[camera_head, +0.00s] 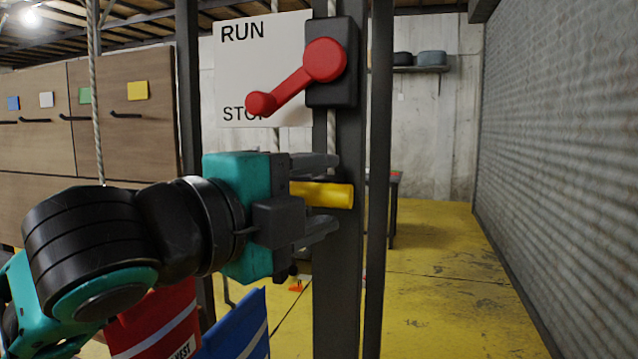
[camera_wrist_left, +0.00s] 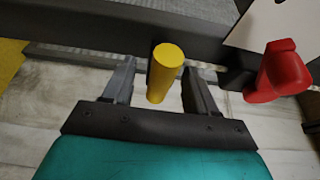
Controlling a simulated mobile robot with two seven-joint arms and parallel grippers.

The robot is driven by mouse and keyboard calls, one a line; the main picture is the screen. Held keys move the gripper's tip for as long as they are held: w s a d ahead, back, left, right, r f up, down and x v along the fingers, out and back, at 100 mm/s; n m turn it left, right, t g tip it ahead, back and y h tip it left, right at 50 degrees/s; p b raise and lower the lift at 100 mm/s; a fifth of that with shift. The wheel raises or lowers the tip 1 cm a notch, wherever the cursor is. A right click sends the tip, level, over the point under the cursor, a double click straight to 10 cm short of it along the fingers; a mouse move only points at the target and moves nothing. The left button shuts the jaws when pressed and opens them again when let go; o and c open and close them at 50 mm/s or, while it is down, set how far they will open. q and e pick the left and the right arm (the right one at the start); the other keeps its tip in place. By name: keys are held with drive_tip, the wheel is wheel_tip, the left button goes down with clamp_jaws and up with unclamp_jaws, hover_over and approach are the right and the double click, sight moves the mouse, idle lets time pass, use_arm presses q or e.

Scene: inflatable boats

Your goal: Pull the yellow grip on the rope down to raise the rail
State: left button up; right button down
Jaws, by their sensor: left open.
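The yellow grip (camera_head: 326,195) is a short bar lying level in front of the dark post. The rope (camera_head: 331,130) shows just above it, below the black lever box. My left gripper (camera_head: 328,195) is open, with one finger above the grip and one below it. In the left wrist view, the yellow grip (camera_wrist_left: 165,70) stands between the two open fingers (camera_wrist_left: 160,85), with gaps on both sides. I cannot make out the rail for certain. My right gripper is not in view.
A red lever (camera_head: 295,80) on a black box sits just above my gripper, beside a white RUN/STOP sign (camera_head: 240,75). Another rope (camera_head: 96,100) hangs at the left. Dark posts (camera_head: 375,260) stand close behind the grip. Yellow floor (camera_head: 440,300) is open at the right.

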use_arm(q)
drive_tip(key=shift+w+d, duration=0.3)
drive_tip(key=shift+c, duration=0.2)
clamp_jaws()
idle(0.3)
